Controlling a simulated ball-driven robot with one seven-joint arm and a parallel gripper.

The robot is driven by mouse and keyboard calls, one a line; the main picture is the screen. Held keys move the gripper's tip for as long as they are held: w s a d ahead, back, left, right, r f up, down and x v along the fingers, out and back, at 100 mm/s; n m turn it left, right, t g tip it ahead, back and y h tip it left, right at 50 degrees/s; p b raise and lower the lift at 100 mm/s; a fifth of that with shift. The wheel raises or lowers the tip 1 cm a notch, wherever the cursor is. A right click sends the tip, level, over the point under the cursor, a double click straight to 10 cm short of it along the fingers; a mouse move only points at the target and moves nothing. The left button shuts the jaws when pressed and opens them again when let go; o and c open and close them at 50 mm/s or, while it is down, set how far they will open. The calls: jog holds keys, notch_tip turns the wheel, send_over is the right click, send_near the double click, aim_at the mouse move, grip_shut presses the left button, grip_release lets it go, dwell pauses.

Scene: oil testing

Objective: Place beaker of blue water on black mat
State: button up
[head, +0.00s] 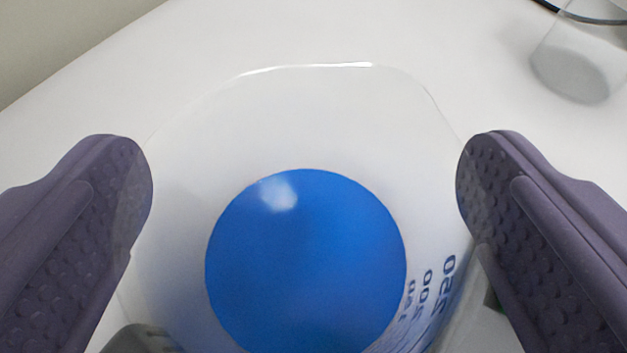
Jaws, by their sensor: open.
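A clear beaker with blue water (305,262) fills the middle of the head view, seen from above into its mouth. Blue volume marks run down its right wall. My gripper (305,185) is open, with one purple textured finger on each side of the beaker. The fingertips are close to the glass; I cannot tell whether they touch it. The beaker's lower part is cut off by the frame. No black mat can be made out.
The beaker is over a white table (240,40). A second clear glass vessel (575,65) stands at the upper right, with a dark curved edge behind it. The table's edge runs along the upper left. White surface beyond the beaker is clear.

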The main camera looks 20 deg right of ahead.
jog(key=shift+w+f, duration=0.1)
jog(key=shift+w, duration=0.1)
jog(key=c, duration=1.3)
jog(key=shift+c, duration=0.2)
